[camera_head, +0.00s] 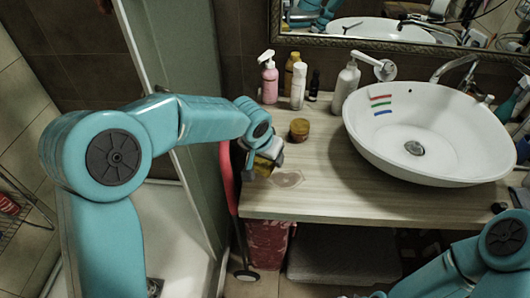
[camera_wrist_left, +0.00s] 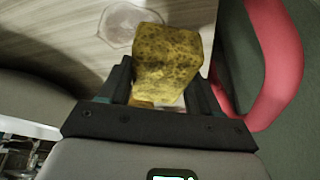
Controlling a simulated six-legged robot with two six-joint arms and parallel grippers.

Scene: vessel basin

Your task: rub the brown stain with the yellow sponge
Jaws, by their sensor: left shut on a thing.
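The yellow sponge (camera_head: 263,166) is held in my left gripper (camera_head: 268,153), at the left end of the wooden counter. In the left wrist view the sponge (camera_wrist_left: 167,60) is a dark-speckled yellow block between the two fingers of my shut left gripper (camera_wrist_left: 163,88). The brown stain (camera_head: 288,178) is a faint, irregular patch on the counter, just right of the sponge. It also shows in the left wrist view (camera_wrist_left: 119,24), beyond the sponge's upper left; the sponge may hide part of it. I cannot tell whether the sponge touches the counter. My right gripper is out of view.
A small amber jar (camera_head: 299,130) stands behind the stain. A pink pump bottle (camera_head: 269,80) and other bottles stand at the back. A white basin (camera_head: 430,140) with coloured streaks fills the right. A red curved object (camera_head: 228,178) is beside the counter's left edge.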

